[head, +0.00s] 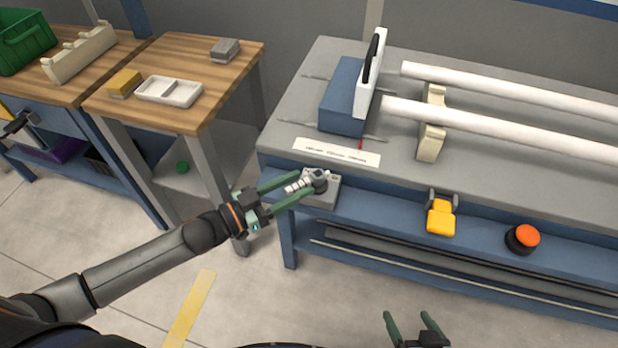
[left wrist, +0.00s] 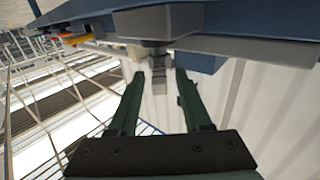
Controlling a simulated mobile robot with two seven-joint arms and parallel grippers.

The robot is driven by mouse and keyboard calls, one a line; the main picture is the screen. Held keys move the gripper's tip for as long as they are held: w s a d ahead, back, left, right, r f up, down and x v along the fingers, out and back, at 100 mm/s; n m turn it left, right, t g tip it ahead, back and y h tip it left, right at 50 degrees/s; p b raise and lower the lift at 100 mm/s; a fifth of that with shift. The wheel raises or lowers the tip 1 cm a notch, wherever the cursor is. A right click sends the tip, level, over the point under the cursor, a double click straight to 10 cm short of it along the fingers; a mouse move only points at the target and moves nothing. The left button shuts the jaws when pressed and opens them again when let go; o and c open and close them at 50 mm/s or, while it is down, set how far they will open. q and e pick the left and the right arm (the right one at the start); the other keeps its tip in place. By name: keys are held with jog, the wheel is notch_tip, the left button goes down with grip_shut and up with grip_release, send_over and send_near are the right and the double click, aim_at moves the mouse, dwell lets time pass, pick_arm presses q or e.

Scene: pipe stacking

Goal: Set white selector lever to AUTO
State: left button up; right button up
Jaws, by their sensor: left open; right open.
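The white selector lever (head: 297,186) sticks out from a dark round hub (head: 319,181) on a grey switch box (head: 322,198) at the bench's front left edge. It points left in the head view. My left gripper (head: 289,188) is open, its green fingers on either side of the lever. In the left wrist view the lever (left wrist: 159,80) shows between the two open fingers (left wrist: 158,92), with a gap on both sides. Marks on the box are too small to read. My right gripper (head: 413,322) is open and empty at the bottom edge of the head view.
The box is on the front of a grey bench (head: 300,100). A yellow pedal-like part (head: 440,217) and an orange button (head: 527,236) are along the same front. Two white pipes (head: 500,125) lie on cream supports. A wooden table (head: 190,60) stands left.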

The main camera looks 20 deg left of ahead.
pick_arm(q)
jog(key=shift+x, duration=1.85)
jog(key=shift+c, duration=0.4)
grip_shut()
